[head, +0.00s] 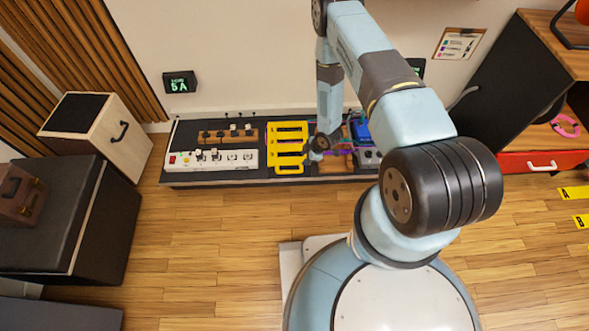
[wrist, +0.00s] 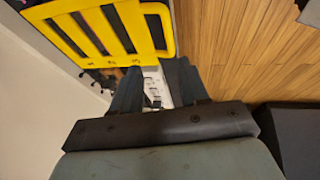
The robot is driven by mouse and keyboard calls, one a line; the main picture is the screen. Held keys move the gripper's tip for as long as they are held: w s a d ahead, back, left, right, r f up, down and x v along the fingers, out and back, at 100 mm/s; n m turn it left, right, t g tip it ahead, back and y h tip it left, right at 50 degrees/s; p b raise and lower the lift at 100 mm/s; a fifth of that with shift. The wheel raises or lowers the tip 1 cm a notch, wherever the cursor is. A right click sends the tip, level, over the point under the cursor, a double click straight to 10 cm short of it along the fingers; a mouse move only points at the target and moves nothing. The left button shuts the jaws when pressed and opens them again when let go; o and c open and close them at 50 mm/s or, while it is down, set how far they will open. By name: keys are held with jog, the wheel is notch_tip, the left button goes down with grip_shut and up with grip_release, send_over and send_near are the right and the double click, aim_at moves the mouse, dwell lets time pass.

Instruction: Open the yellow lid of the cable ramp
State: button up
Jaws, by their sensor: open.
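The yellow lid (head: 289,127) is a slotted frame in the middle of the long dark bench against the wall. In the wrist view the yellow lid (wrist: 165,24) fills the top left, with dark slots and a loop-shaped bar at its right end. I cannot tell whether it lies flat or is raised. My gripper (head: 318,150) is just right of the lid in the head view. In the wrist view my gripper (wrist: 153,70) has its two dark fingers apart, just beyond the lid's edge, with nothing seen held between them. Any contact with the lid cannot be told.
A white power strip (head: 222,158) and a wooden block with plugs (head: 228,136) lie left of the lid. A blue object (head: 360,130) is to the right, partly behind my arm. Speaker cabinets (head: 95,125) stand at the left. The wooden floor (head: 220,215) in front is clear.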

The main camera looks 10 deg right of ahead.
jog(key=s+f, duration=0.1)
send_near(292, 172)
jog(key=x, duration=0.8)
jog(key=shift+w+a+f, duration=0.1)
jog(key=shift+w+a, duration=0.05)
jog(key=shift+w, duration=0.05)
jog(key=shift+c, duration=0.2)
grip_shut()
dwell(0.3)
